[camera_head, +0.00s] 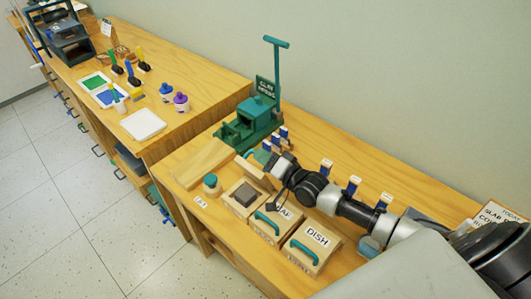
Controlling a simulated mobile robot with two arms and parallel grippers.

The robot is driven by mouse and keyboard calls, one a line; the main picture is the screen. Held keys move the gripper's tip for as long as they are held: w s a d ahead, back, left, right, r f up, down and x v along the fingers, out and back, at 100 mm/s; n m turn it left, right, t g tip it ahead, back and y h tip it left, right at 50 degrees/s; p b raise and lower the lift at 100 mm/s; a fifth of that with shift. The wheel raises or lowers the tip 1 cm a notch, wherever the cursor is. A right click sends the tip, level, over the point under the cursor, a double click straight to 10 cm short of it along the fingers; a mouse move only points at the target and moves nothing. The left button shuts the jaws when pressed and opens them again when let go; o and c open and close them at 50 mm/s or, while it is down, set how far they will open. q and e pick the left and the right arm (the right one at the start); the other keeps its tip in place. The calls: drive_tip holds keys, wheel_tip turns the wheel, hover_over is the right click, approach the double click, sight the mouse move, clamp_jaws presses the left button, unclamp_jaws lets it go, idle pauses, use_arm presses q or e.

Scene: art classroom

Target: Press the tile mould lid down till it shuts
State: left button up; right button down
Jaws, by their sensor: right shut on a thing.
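The tile mould (233,206) is a small wooden box on the near bench, open, with a dark grey slab in it. Its wooden lid (253,173) stands raised along the back of the box. A teal piece, probably the lid's handle, shows just behind it. My right arm reaches in from the right over the bench, and its gripper (268,160) is at the raised lid, shut on it. The fingertips are small and partly hidden, so the exact grip is unclear. My left gripper is out of view.
Two closed moulds with teal handles, one marked LEAF (267,229) and one DISH (308,250), stand to the right. A teal-lidded jar (212,187) and a wooden board (203,163) are to the left. A green press (250,120) stands behind; blue-and-white items line the back.

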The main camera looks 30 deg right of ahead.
drive_tip(key=shift+f, duration=0.25)
drive_tip(key=c, duration=1.3)
unclamp_jaws()
drive_tip(key=shift+d, duration=0.15)
drive_tip(key=shift+o, duration=0.7)
drive_tip(key=shift+d, duration=0.1)
drive_tip(key=shift+r, duration=0.1)
drive_tip(key=shift+s, duration=0.35)
drive_tip(key=b+v, duration=0.1)
drive_tip(key=v, duration=0.9)
drive_tip(key=shift+d, duration=0.15)
